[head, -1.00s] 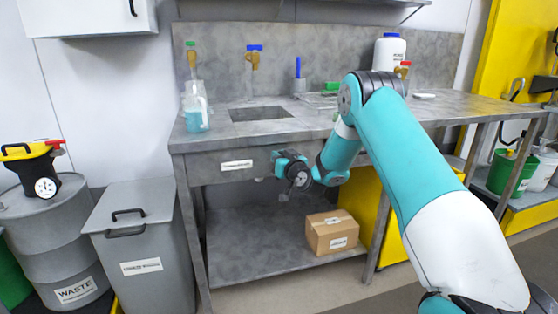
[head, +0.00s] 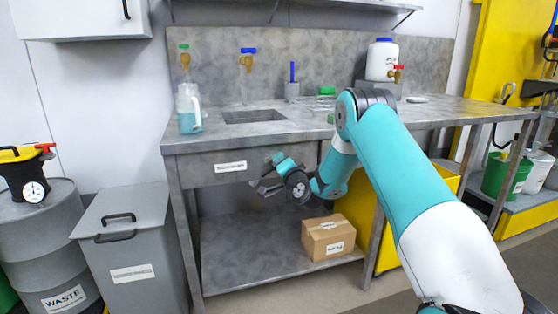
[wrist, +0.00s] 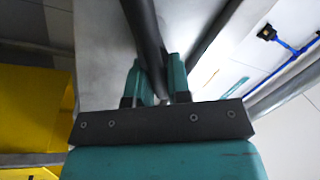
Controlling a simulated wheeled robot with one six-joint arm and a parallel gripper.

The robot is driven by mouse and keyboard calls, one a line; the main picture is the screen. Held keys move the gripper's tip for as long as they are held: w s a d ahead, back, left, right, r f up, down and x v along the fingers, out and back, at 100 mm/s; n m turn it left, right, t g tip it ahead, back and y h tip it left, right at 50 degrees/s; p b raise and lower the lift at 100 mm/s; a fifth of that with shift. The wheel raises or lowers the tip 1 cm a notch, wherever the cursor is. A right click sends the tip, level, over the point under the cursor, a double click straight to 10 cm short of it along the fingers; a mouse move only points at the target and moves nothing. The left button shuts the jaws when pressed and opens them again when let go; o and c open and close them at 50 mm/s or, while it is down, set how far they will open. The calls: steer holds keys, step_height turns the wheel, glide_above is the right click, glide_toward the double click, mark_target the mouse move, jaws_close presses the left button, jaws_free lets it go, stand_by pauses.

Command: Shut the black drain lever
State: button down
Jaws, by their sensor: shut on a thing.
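My gripper (head: 262,187) is in front of the steel bench, just below the labelled drawer front (head: 200,172). In the wrist view my teal fingers (wrist: 157,80) are shut on a long dark bar (wrist: 143,25) that runs up out of the top of the picture. Whether this bar is the black drain lever, I cannot tell; its ends are out of view or hidden by the gripper. No black drain lever can be made out in the head view.
A cardboard box (head: 328,238) sits on the bench's lower shelf (head: 235,265) below my arm. A lidded grey bin (head: 132,245) and a waste drum (head: 42,235) stand at left. The bench top (head: 310,128) holds a wash bottle (head: 189,108) and a white jug (head: 385,60).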

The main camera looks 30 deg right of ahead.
steer(key=m+p, duration=0.2)
steer(key=m+h+p, duration=0.1)
steer(key=m+p, duration=0.1)
steer(key=m, duration=0.1)
steer(key=shift+d+f+p, duration=0.2)
steer(key=shift+p, duration=0.2)
steer(key=m+p, duration=0.2)
steer(key=p, duration=0.1)
steer(key=shift+f+h, duration=0.25)
steer(key=shift+h, duration=0.15)
steer(key=shift+f+m+p, duration=0.3)
steer(key=shift+m+p, duration=0.3)
steer(key=shift+p, duration=0.1)
steer(key=shift+s+f, duration=0.1)
steer(key=shift+f, duration=0.05)
steer(key=c, duration=1.1)
jaws_free()
steer(key=shift+b, duration=0.3)
